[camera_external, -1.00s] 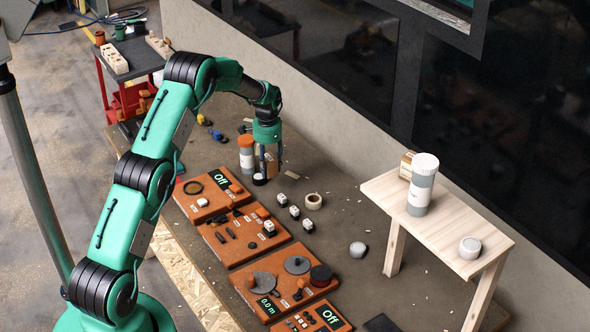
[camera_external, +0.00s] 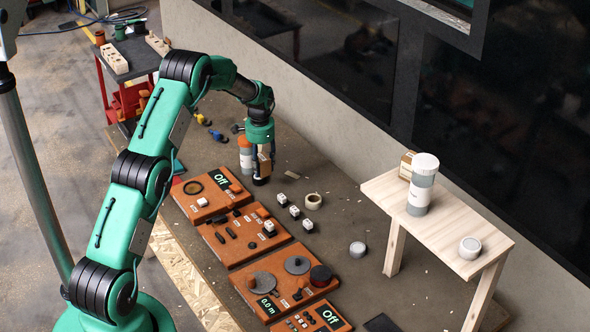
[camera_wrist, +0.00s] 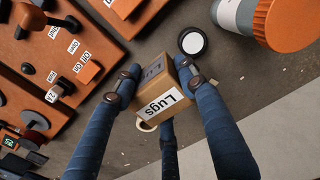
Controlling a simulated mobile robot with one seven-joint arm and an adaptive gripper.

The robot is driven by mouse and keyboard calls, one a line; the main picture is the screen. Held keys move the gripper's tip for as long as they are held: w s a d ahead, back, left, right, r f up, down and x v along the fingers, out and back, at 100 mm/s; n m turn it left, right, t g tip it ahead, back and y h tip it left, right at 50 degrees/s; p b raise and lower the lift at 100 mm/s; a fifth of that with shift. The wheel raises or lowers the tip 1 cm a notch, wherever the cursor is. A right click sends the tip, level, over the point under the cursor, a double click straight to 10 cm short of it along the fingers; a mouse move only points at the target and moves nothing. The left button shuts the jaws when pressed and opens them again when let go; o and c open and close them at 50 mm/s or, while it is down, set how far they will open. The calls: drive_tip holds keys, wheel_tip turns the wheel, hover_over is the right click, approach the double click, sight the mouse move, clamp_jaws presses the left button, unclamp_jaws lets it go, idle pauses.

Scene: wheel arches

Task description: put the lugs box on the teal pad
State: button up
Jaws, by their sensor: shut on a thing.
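The lugs box is a small tan carton with a white "Lugs" label (camera_wrist: 163,92). It sits between the fingers of my gripper (camera_wrist: 155,82) in the wrist view, and the gripper is shut on it. In the external view my gripper (camera_external: 262,172) points down at the far part of the bench, with the tan box (camera_external: 265,164) partly hidden by the fingers. I cannot tell whether the box touches the bench. I cannot make out the teal pad clearly in either view.
An orange-capped jar (camera_external: 246,155) stands close to my gripper; it also shows in the wrist view (camera_wrist: 285,22). A round black-and-white piece (camera_wrist: 192,41) lies beside the box. Orange panels (camera_external: 240,235) line the near edge. A wooden stand (camera_external: 440,220) is at right.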

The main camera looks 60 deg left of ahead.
drive_tip(key=s+a, duration=0.3)
drive_tip(key=s, duration=0.2)
drive_tip(key=s+a+p, duration=0.1)
drive_tip(key=s+a, duration=0.3)
drive_tip(key=s, duration=0.1)
drive_tip(key=s+a, duration=0.3)
drive_tip(key=s, duration=0.2)
drive_tip(key=shift+s+a+f+p, duration=0.1)
drive_tip(key=shift+s+a+p, duration=0.15)
drive_tip(key=shift+p, duration=0.15)
drive_tip(key=s+a, duration=0.2)
drive_tip(key=s, duration=0.6)
drive_tip(key=s+a+p, duration=0.1)
drive_tip(key=s+a, duration=0.2)
drive_tip(key=s, duration=0.4)
drive_tip(key=shift+s+a+f+n+p, duration=0.25)
drive_tip(key=shift+s+a+n+p, duration=0.05)
drive_tip(key=shift+s+a, duration=0.1)
drive_tip(key=shift+w+a+f+p, duration=0.15)
drive_tip(key=shift+w+a+f, duration=0.1)
drive_tip(key=shift+w+a, duration=1.6)
drive_tip(key=shift+w+a+f+p, duration=0.2)
drive_tip(key=shift+w+a, duration=0.9)
drive_tip(key=shift+a, duration=1.5)
drive_tip(key=shift+w+a+f+p, duration=0.1)
drive_tip(key=shift+w+a+f, duration=0.2)
drive_tip(key=shift+w+a, duration=1.55)
drive_tip(key=shift+s+a, duration=0.3)
drive_tip(key=shift+s, duration=0.05)
drive_tip(key=shift+f, duration=1.75)
